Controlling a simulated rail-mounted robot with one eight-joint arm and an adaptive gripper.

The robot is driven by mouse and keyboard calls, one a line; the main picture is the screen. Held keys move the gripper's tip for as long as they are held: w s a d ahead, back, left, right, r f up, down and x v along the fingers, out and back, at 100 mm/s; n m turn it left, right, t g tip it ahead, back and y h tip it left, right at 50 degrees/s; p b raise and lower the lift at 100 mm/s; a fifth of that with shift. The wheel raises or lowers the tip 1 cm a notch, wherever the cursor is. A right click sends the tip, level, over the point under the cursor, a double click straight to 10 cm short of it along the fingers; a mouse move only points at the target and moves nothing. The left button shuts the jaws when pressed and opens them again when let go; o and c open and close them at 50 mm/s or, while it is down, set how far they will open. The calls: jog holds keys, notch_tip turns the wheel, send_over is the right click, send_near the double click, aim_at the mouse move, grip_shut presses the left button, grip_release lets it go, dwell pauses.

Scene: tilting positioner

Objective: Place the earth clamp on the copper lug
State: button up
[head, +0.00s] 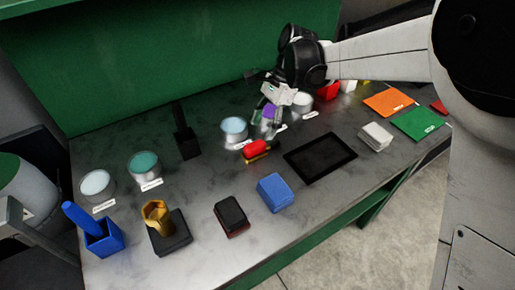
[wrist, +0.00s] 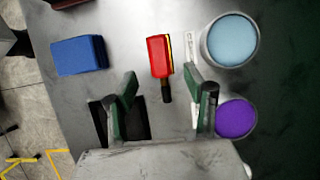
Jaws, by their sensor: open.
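A red piece with a yellow edge and a dark stub (head: 255,150) lies on the table near the middle; it may be the earth clamp, but I cannot be sure. It also shows in the wrist view (wrist: 158,57). A brass-coloured upright piece (head: 157,214) on a dark block at the front left may be the copper lug; it is outside the wrist view. My gripper (head: 268,118) is open and empty, above the table by the purple-filled cup. In the wrist view, the red piece lies ahead of my open fingers (wrist: 160,88), its dark stub between their tips in the picture.
Cups with pale blue (head: 234,127), purple (wrist: 236,118) and teal (head: 144,162) contents stand along the back. A black tray (head: 320,157), a blue block (head: 275,193), a black-and-red block (head: 231,215) and a blue holder (head: 103,240) stand nearer the front. A green wall rises behind.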

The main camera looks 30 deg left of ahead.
aim_at(257, 143)
jog(key=shift+x, duration=3.7)
jog(key=shift+w+d, duration=0.1)
jog(key=shift+d, duration=0.05)
jog(key=shift+c, duration=0.5)
grip_shut()
